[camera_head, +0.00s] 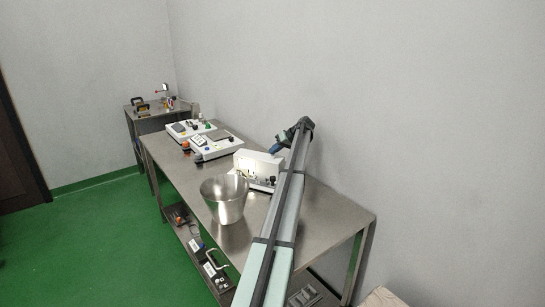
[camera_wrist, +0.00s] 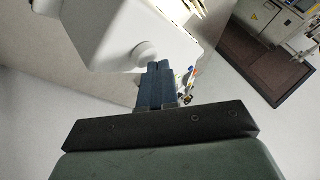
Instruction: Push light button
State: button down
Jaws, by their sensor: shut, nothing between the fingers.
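A white box-shaped device (camera_head: 257,165) stands on the metal table, with small controls on its front. In the wrist view the same kind of white housing (camera_wrist: 120,25) fills the upper left. A round white button-like part (camera_wrist: 147,52) sticks out of its face. I cannot tell for sure that this is the light button. My gripper (camera_wrist: 158,66) is shut and empty, its blue fingertips close beside the round part; contact cannot be told. In the head view my gripper (camera_head: 275,149) is at the device's upper right, partly hidden by my arm.
The metal table (camera_head: 325,218) holds a steel bucket (camera_head: 223,200) in front of the device. Two white control units (camera_head: 215,145) (camera_head: 190,130) stand farther back. A smaller table (camera_head: 150,122) with equipment is at the far end. A grey wall runs close on the right.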

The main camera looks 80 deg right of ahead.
aim_at(274, 155)
jog(key=shift+r, duration=3.05)
jog(key=shift+w, duration=0.15)
